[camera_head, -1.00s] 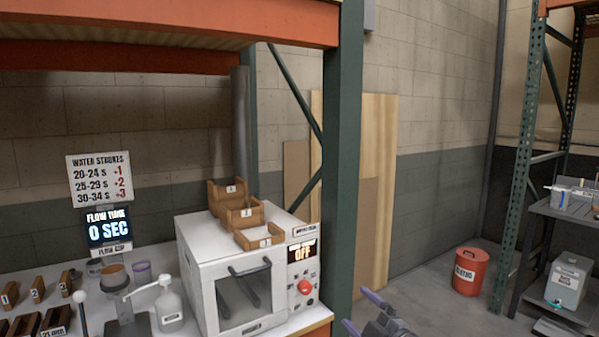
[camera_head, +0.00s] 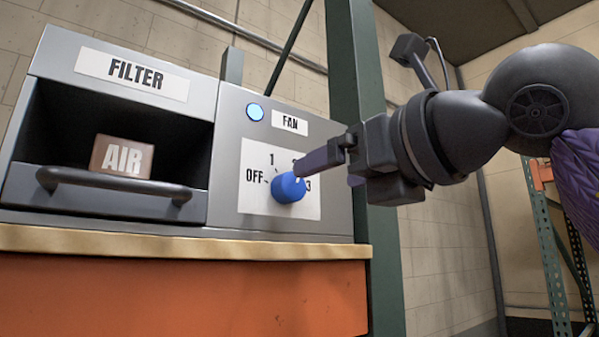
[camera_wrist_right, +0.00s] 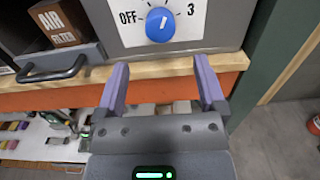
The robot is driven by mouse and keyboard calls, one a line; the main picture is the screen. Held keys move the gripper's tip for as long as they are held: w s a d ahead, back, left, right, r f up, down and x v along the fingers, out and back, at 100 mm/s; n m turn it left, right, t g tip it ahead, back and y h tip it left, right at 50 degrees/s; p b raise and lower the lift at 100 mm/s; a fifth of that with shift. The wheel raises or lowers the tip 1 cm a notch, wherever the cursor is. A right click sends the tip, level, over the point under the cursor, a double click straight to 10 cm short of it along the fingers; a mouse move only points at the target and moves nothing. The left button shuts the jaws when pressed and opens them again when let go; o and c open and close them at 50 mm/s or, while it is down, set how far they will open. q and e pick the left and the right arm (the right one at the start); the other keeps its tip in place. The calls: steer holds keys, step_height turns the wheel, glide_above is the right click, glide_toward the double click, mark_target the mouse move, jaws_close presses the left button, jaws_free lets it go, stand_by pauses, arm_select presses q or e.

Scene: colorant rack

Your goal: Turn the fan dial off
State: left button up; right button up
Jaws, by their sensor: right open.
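The blue fan dial (camera_head: 288,188) sits on a white plate (camera_head: 255,200) marked OFF, 1, 2 and 3. In the right wrist view the dial (camera_wrist_right: 160,25) has its white mark pointing up and slightly right, away from OFF on the left. A round indicator (camera_head: 255,112) above the plate glows light blue. My right gripper (camera_head: 325,172) is open and comes in from the right, close to the dial. In the wrist view its two purple fingers (camera_wrist_right: 161,72) lie below the dial, apart and with nothing between them. My left gripper is not in view.
A filter box (camera_head: 135,88) with a dark opening, an AIR filter block (camera_head: 122,157) and a bar handle (camera_head: 112,183) stands left of the fan panel. Both rest on a wooden shelf (camera_head: 180,244) over an orange beam (camera_head: 180,295). A green rack post (camera_head: 362,130) stands right of the panel.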

mark_target(296, 187)
steer(key=p+x, duration=0.2)
steer(key=x, duration=0.4)
steer(key=shift+r, duration=0.15)
steer(key=shift+w+a+p, duration=0.25)
steer(key=shift+w+p, duration=0.15)
steer(key=shift+s, duration=0.1)
jaws_close()
